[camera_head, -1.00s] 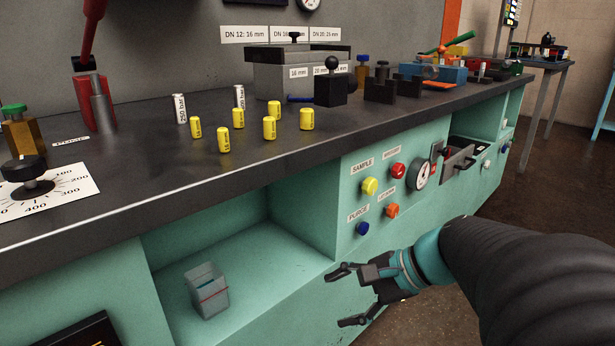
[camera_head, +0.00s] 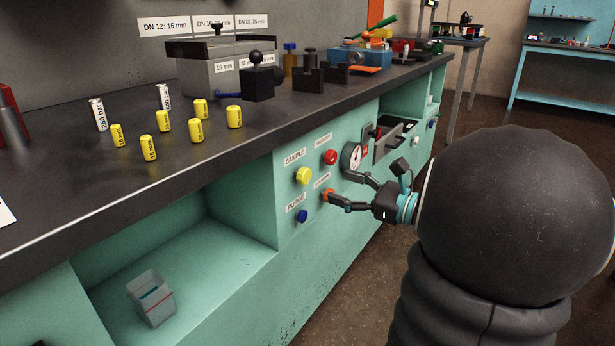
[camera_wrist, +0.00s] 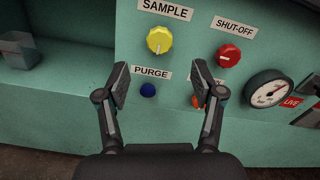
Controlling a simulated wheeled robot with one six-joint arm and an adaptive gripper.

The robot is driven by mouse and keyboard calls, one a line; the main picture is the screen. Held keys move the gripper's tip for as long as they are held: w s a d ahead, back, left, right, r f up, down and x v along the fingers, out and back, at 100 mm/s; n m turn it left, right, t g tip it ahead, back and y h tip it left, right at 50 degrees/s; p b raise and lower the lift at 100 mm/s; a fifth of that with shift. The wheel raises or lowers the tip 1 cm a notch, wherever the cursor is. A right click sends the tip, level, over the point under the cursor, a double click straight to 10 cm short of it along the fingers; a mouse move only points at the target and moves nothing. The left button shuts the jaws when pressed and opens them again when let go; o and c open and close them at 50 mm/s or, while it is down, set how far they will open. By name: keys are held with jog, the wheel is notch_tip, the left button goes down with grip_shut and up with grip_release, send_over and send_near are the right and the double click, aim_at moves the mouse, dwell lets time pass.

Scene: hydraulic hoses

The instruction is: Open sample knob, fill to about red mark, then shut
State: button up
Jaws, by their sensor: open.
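The yellow sample knob (camera_head: 303,175) is on the teal front panel under its SAMPLE label; it also shows in the wrist view (camera_wrist: 159,40), above and beyond my fingers. The clear sample cup (camera_head: 152,299) with a red line stands in the open bay at lower left; part of it shows at the left of the wrist view (camera_wrist: 19,50). Its fill level is hard to tell. My gripper (camera_head: 340,187) is open and empty in front of the panel, to the right of the yellow knob. In the wrist view its fingertips (camera_wrist: 158,84) are spread below the knob, apart from it.
A red shut-off knob (camera_head: 330,157), a blue purge knob (camera_head: 302,216) and an orange knob (camera_head: 327,195) sit close around the yellow one. A gauge (camera_head: 352,157) is to the right. Yellow cylinders (camera_head: 195,130) stand on the dark bench top (camera_head: 90,190) above.

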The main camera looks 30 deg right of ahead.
aim_at(308, 175)
jog(key=x, duration=0.9)
jog(key=shift+w+a, duration=0.15)
jog(key=shift+w, duration=0.05)
